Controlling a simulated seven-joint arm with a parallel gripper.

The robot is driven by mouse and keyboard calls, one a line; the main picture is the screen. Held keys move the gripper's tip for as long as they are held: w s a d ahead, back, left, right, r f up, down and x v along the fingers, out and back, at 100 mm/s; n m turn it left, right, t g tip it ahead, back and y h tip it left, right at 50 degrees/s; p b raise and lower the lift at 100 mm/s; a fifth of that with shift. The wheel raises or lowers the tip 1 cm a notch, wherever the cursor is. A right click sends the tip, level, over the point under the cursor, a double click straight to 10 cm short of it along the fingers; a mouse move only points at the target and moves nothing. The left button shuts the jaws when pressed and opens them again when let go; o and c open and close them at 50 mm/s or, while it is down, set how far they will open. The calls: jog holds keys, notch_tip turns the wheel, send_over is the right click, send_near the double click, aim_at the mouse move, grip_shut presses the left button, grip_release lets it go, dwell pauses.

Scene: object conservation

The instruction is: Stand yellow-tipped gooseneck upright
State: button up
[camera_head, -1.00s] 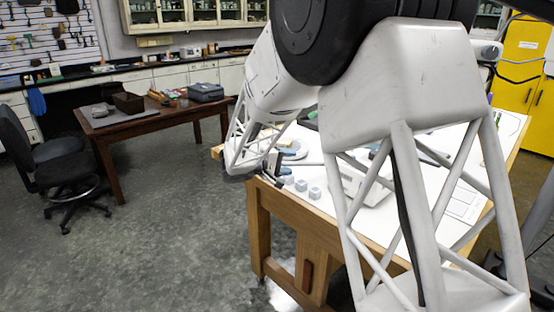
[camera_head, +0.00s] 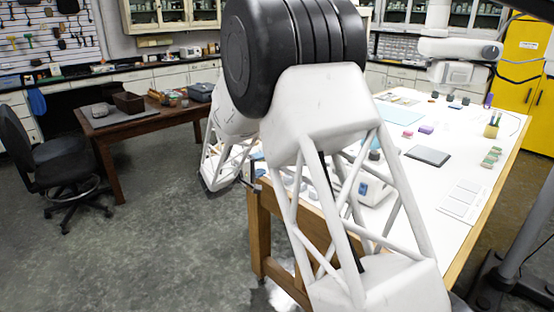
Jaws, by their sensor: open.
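I cannot make out the yellow-tipped gooseneck in this view; it may be hidden behind my arm. My white lattice arm covers the near left part of the white table (camera_head: 455,160). My gripper (camera_head: 256,183) shows only as a small dark piece at the table's left end, by the near left corner. It is mostly hidden by my arm links, and nothing shows held in it. It is open.
A dark grey pad (camera_head: 428,156), a purple block (camera_head: 426,129), a pink block (camera_head: 407,134), green blocks (camera_head: 490,158) and a pen cup (camera_head: 491,130) are on the table. A white device (camera_head: 373,188) stands behind my arm. The table's right side has clear room.

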jog(key=shift+w+d, duration=0.1)
jog(key=shift+x, duration=3.8)
jog(key=shift+c, duration=0.2)
grip_shut()
